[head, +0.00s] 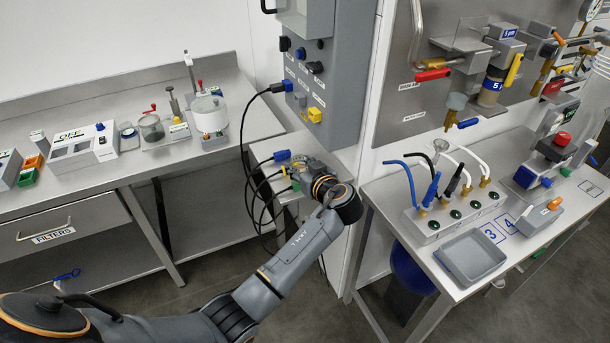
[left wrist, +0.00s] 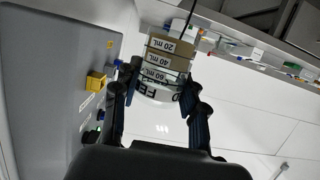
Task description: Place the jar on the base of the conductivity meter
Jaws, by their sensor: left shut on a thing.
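My left gripper (head: 292,166) is in the middle of the head view, in front of the wall control box and among its hanging cables. In the left wrist view my left gripper (left wrist: 160,88) is shut on the jar (left wrist: 167,62), with a finger on each side. The jar has white labels reading 20 mL, 40 mL and 60 mL. In the head view the gripper largely hides it. A white box with an OFF display (head: 82,146) stands on the left bench; I cannot tell whether it is the conductivity meter. My right gripper is not in view.
The grey control box (head: 318,85) with blue and yellow plugs is just beyond my left gripper. The left bench (head: 105,188) holds several devices along its back. The right bench (head: 392,205) carries a cable block (head: 455,212) and grey tray (head: 470,258).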

